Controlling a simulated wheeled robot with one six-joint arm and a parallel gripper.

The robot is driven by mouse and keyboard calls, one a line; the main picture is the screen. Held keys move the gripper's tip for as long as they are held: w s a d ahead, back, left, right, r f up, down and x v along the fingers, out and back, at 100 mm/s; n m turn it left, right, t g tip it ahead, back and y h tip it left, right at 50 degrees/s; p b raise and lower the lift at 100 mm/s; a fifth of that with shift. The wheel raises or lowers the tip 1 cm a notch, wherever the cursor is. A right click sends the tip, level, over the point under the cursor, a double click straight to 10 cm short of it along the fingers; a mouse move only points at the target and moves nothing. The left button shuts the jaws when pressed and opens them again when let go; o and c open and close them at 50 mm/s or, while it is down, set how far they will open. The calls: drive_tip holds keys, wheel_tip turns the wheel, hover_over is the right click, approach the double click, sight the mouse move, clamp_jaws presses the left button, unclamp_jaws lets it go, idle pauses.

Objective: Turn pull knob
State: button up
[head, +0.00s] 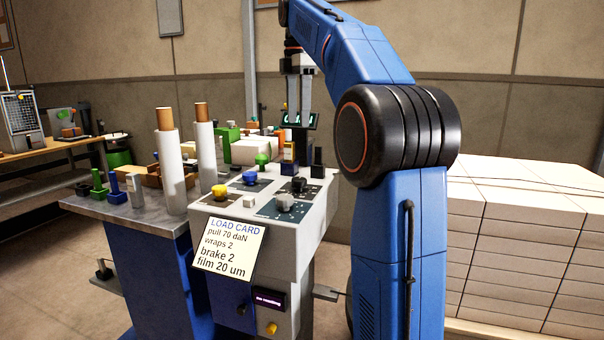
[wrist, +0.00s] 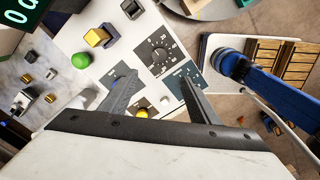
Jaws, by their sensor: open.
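The control panel (head: 318,205) carries several knobs. A black knob (head: 299,185) sits on a dark dial plate at the back right of the panel; in the wrist view this black knob (wrist: 160,53) has a numbered scale around it. I cannot read its setting surely. My gripper (head: 301,118) points down above the back of the panel, apart from the knobs. In the wrist view my gripper (wrist: 158,76) is open and empty, its fingers spread over the panel, partly covering other dials. The load card (head: 229,249) reads pull 70 daN, wraps 2, brake 2, film 20 um.
A blue knob (head: 250,178), a yellow knob (head: 219,191) and a grey knob (head: 284,204) stand near the black one. A green button (head: 262,159) is behind. Two white rolls (head: 170,170) stand left. Stacked white reams (head: 530,240) are at right.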

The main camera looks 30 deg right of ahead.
approach(299, 179)
wheel_tip(299, 179, down, 8)
drive_tip(key=shift+w+f, duration=0.15)
idle(0.6)
drive_tip(key=c, duration=1.1)
drive_tip(key=shift+o, duration=0.2)
